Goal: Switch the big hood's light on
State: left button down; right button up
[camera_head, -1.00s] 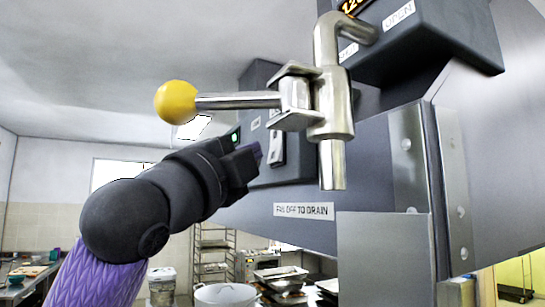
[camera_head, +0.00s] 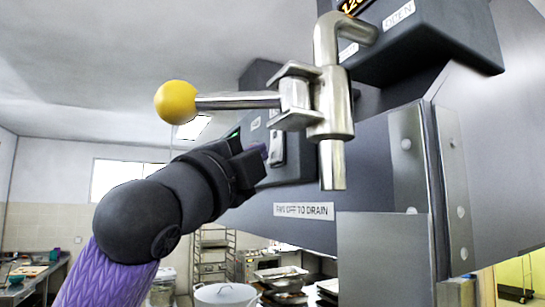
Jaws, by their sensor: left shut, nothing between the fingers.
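The big hood (camera_head: 370,160) is the dark grey metal body filling the right half of the head view. A switch panel (camera_head: 297,168) on its face carries a pale rocker switch (camera_head: 277,148), with a small label above it. A sign below reads "FAN OFF TO DRAIN". My left gripper (camera_head: 262,158) is shut and empty, its tips right beside the switch on its left side. I cannot tell whether they touch it. The gripper hides part of the panel. My right gripper is out of view.
A steel pipe valve with a lever ending in a yellow ball (camera_head: 176,102) stands in front of the panel, above my left gripper. A dark box with a lit display (camera_head: 357,6) is at the top right. A rack, a white pot (camera_head: 225,295) and counters are far below.

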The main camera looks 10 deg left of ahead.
pick_arm(q)
jog(key=shift+w+d, duration=0.25)
jog(key=shift+d, duration=0.05)
dwell(0.5)
jog(key=shift+s+a, duration=0.1)
jog(key=shift+a, duration=0.05)
jog(key=shift+s+a, duration=0.4)
jog(key=shift+a, duration=0.2)
jog(key=s+a, duration=0.1)
jog(key=a, duration=0.1)
jog(key=s+a, duration=0.1)
jog(key=a, duration=0.1)
jog(key=shift+s+r, duration=0.35)
dwell(0.4)
